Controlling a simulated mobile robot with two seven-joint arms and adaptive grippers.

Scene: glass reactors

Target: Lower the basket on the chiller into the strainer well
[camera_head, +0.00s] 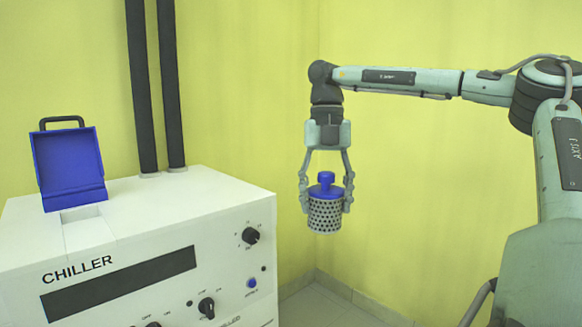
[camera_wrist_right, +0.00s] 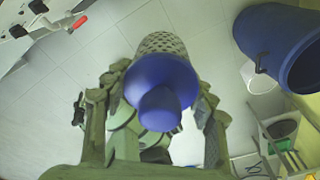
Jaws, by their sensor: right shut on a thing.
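The basket (camera_head: 325,212) is a perforated metal cylinder with a blue lid and knob. My right gripper (camera_head: 326,192) is shut on it and holds it upright in the air, to the right of the chiller (camera_head: 236,207). In the right wrist view the basket (camera_wrist_right: 160,83) sits between the fingers of the right gripper (camera_wrist_right: 158,100), its blue knob towards the camera. The white chiller carries an open blue lid (camera_head: 69,165) with a dark handle at its top left. The strainer well's opening cannot be made out behind the chiller's top edge. My left gripper is not in view.
Two black vertical pipes (camera_head: 156,90) rise from the back of the chiller's top. Knobs and a dark display (camera_head: 120,284) are on its front. The top between lid and right edge is clear. The right wrist view shows a blue bin (camera_wrist_right: 283,45) on the floor.

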